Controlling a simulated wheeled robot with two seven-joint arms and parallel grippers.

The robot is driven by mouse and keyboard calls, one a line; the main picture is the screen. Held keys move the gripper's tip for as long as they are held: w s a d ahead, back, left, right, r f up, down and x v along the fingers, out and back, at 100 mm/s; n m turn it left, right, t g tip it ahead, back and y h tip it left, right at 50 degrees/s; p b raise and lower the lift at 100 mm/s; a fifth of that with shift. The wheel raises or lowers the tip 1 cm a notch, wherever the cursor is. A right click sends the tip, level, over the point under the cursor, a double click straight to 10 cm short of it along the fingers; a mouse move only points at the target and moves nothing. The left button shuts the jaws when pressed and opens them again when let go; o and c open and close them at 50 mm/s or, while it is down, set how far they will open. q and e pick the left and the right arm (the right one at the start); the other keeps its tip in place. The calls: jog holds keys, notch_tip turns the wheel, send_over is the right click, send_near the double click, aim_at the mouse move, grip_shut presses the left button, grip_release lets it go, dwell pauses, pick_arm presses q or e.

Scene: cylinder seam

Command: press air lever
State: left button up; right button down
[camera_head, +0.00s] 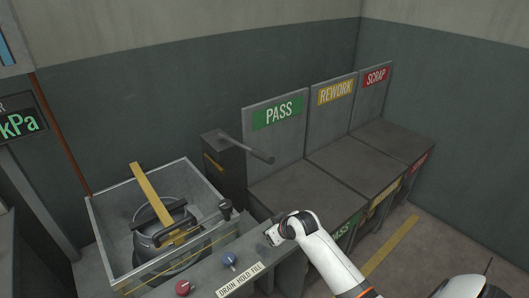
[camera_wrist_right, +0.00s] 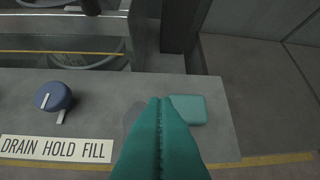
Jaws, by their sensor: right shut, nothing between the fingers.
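A dark upright post (camera_head: 224,165) stands behind the tank, and a grey lever bar (camera_head: 247,147) slopes from its top down to the right. It is the only long lever I see; no label marks it as the air lever. My right gripper (camera_head: 272,237) is over the right end of the grey control ledge, in front of and below the bar, apart from it. In the right wrist view its teal fingers (camera_wrist_right: 160,101) are together and empty, pointing at the ledge. A flat teal square (camera_wrist_right: 187,109) shows just right of the fingertips. My left gripper is out of view.
A blue knob (camera_head: 229,259) and a red knob (camera_head: 183,288) sit on the ledge by a "DRAIN HOLD FILL" label (camera_wrist_right: 56,150). The open tank (camera_head: 104,222) holds a clamped cylinder (camera_head: 152,215). A black-knobbed handle (camera_head: 225,207) stands at its edge. PASS, REWORK and SCRAP bays (camera_head: 290,190) are right.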

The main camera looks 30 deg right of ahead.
jog(key=w+d+r+t, duration=0.1)
jog(key=r, duration=0.8)
jog(key=w+d+r+n+t+b, duration=0.1)
jog(key=w+d+r+t, duration=0.1)
jog(key=r, duration=0.7)
jog(key=w+d+r+t, duration=0.2)
jog(key=r, duration=0.7)
jog(key=shift+w+d+r+n+b, duration=0.2)
jog(key=shift+w+r+n+b, duration=0.05)
jog(key=shift+r+n+b, duration=0.1)
jog(key=shift+y, duration=0.3)
jog(key=p, duration=0.2)
send_over(265, 155)
jog(key=a, duration=0.1)
notch_tip(265, 155, down, 4)
jog(key=f, duration=0.3)
jog(key=shift+w+d+f+p, duration=0.1)
jog(key=shift+d+p, duration=0.2)
jog(key=shift+d+f, duration=0.1)
jog(key=shift+f, duration=0.35)
